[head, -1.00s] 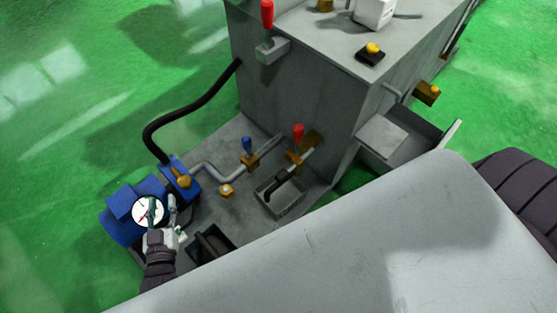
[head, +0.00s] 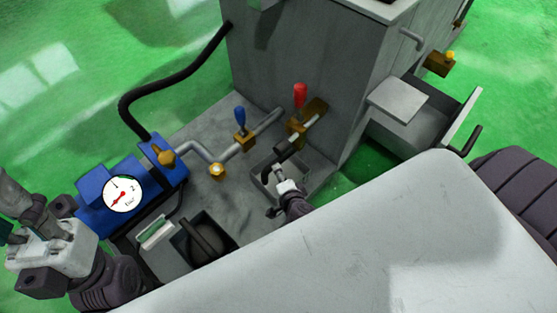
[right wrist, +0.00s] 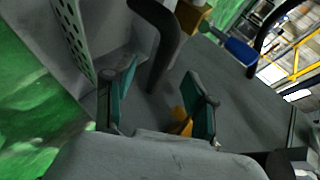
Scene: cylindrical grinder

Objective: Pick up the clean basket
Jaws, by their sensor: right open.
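My right gripper (head: 278,172) is at a grey open box (head: 318,178) under the pipes. In the right wrist view its teal fingers (right wrist: 158,100) are open and empty, with a black curved bar (right wrist: 160,40) beyond them and a perforated grey wall (right wrist: 75,35) at the left. I cannot tell for sure which thing is the clean basket; the perforated wall may be part of it. A dark recess (head: 188,248) with a black curved handle (head: 203,240) lies to the left. My left gripper (head: 15,235) is raised at the left edge; its fingertips are unclear.
A blue unit with a gauge (head: 122,195) stands at the left. A white and green piece (head: 156,232) lies beside the recess. A blue lever (head: 240,115) and red lever (head: 300,95) rise from pipes behind the box. A grey machine cabinet (head: 310,50) stands behind.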

